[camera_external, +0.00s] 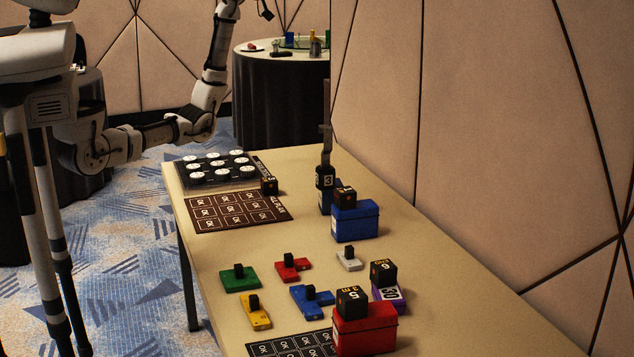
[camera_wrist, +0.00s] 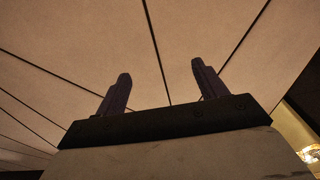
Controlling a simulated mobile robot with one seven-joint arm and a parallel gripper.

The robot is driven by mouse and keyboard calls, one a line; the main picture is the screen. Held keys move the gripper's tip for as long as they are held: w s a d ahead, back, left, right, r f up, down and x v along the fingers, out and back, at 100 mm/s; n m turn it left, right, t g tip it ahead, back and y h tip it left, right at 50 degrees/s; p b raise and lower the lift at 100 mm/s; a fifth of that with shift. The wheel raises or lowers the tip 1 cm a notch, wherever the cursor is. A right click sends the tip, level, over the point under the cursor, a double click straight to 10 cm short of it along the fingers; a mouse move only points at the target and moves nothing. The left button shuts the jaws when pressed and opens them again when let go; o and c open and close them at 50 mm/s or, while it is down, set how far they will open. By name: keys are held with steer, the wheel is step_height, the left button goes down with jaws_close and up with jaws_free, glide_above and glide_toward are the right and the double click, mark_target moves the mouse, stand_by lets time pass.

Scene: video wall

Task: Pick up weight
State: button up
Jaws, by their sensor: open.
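No single object is plainly marked as the weight. Candidates are dark numbered blocks: one (camera_external: 352,302) on a red box (camera_external: 365,330), one (camera_external: 383,272) on a purple piece (camera_external: 388,294), one (camera_external: 345,196) on a blue box (camera_external: 356,222), and one (camera_external: 269,185) by the brown grid mat. A black block marked 3 (camera_external: 325,178) with a tall upright stands behind the blue box. My gripper (camera_wrist: 160,69) is open and empty in the wrist view, its two fingers apart before the panelled wall.
The long table (camera_external: 430,270) also holds green (camera_external: 240,280), red (camera_external: 290,270), yellow (camera_external: 255,316), blue (camera_external: 311,302) and grey (camera_external: 348,262) knobbed pieces. A brown grid mat (camera_external: 235,211) and a tray of white discs (camera_external: 213,168) lie at the far end. A wall borders the right side.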

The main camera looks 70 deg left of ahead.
mark_target(317, 175)
steer(key=shift+g+h, duration=0.3)
steer(key=shift+g, duration=0.4)
steer(key=f, duration=1.8)
steer(key=w+d+f, duration=0.1)
steer(key=f, duration=3.5)
steer(key=shift+w+d+f, duration=0.3)
steer(key=shift+d+f, duration=0.05)
steer(key=shift+f, duration=0.05)
steer(key=shift+w+f, duration=0.1)
steer(key=shift+f, duration=0.05)
steer(key=shift+w+d+p, duration=0.1)
steer(key=shift+w+p, duration=0.2)
steer(key=shift+w, duration=0.1)
steer(key=shift+w+p, duration=0.75)
steer(key=shift+w, duration=1.25)
jaws_close()
